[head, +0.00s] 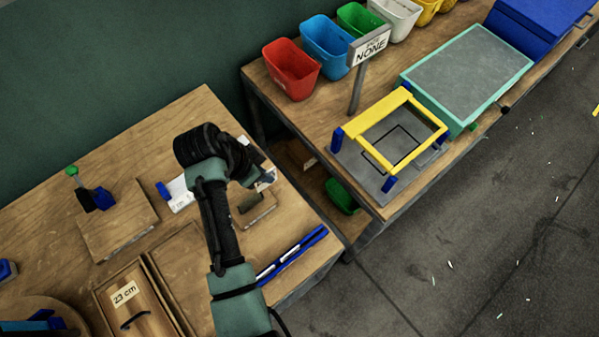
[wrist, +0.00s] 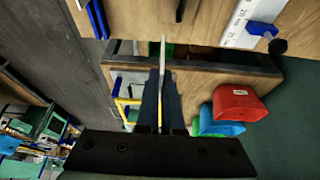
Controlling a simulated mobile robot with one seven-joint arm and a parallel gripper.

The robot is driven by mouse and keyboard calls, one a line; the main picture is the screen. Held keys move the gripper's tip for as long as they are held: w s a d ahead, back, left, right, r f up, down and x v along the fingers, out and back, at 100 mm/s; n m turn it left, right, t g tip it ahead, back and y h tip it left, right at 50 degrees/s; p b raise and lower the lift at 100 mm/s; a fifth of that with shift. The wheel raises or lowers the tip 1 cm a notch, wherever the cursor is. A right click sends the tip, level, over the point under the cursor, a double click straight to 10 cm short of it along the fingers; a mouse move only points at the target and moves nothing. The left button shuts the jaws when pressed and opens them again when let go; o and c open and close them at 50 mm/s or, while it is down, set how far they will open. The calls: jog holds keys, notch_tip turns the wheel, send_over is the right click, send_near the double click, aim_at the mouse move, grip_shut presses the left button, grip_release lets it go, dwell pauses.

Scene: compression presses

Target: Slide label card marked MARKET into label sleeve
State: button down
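My gripper (wrist: 162,75) points away from the wrist camera, its dark fingers close together on a thin pale card (wrist: 163,50) seen edge-on. In the head view, my gripper (head: 262,172) is above the right part of the near wooden table, partly hidden by my arm. A bit of the white card (head: 267,181) shows beside it. I cannot read the card's marking. I cannot clearly identify the label sleeve. A blue holder with white strips (head: 291,255) lies near the table's right edge, and a small wooden block (head: 255,209) sits below my gripper.
A sign reading NONE (head: 370,48) stands on the second table. Near it are a yellow frame (head: 376,157), a red bin (head: 291,70) and a blue bin (head: 327,46). A wooden box marked 23 cm (head: 150,305) is at the lower left. A gap separates the tables.

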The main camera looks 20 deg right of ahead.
jog(key=a, duration=0.3)
jog(key=w+a, duration=0.1)
jog(key=a, duration=0.1)
jog(key=shift+a+r, duration=0.1)
jog(key=shift+s, duration=0.1)
jog(key=shift+f+b, duration=2.2)
jog(key=shift+f, duration=0.75)
jog(key=shift+f+b, duration=1.5)
jog(key=shift+f, duration=0.5)
jog(key=c, duration=1)
grip_release()
jog(key=shift+r, duration=0.1)
jog(key=b+v, duration=0.1)
jog(key=v, duration=1.2)
jog(key=shift+s+b, duration=0.1)
jog(key=shift+b, duration=0.3)
